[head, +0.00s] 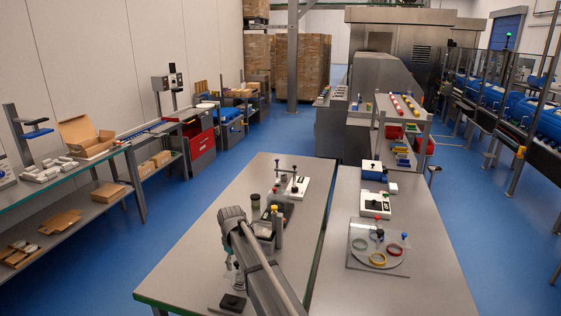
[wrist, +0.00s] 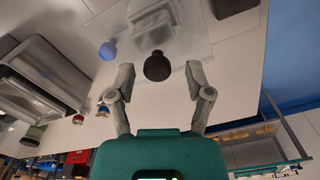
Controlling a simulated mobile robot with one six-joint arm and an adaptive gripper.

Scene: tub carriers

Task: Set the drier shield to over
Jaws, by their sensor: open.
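A clear sheet (wrist: 190,45), which looks like the drier shield, lies under my gripper in the wrist view. A round black knob (wrist: 157,67) shows between my fingertips, and a blue knob (wrist: 107,50) stands to its left. My gripper (wrist: 157,80) is open, one finger on each side of the black knob; I cannot tell whether either touches it. In the head view my gripper hangs over the near part of the left bench, largely hidden by my arm. A dark block (head: 232,302) on that bench lies just in front of it. Which way the shield is set is unclear.
The left bench (head: 180,270) has free room at its near left. A white fixture (head: 293,188) stands farther back on it. The right bench (head: 430,285) holds a clear plate with a disc and coloured rings (head: 378,259), and a white box (head: 375,205).

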